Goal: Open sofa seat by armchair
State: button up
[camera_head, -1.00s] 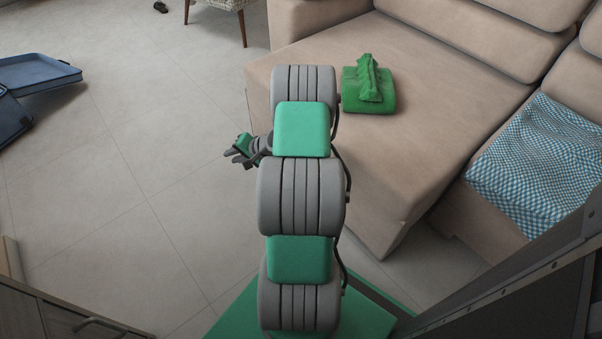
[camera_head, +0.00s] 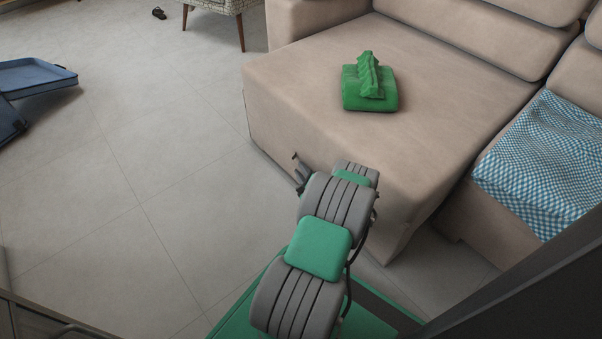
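The beige sofa seat (camera_head: 300,85) with the left armrest is pulled out further than the seat to its right. My gripper (camera_head: 298,168) is low at the front left part of the extended seat, partly behind my arm. I cannot tell whether its fingers are open or touch the seat.
A blue and white checked cloth (camera_head: 545,165) lies on the right seat. An open blue suitcase (camera_head: 38,78) is on the floor at the left. A dark shoe-like item (camera_head: 158,13) lies near the armchair. The tiled floor between is clear.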

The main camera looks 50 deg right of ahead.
jog(key=shift+c, duration=0.4)
grip_shut()
dwell(1.0)
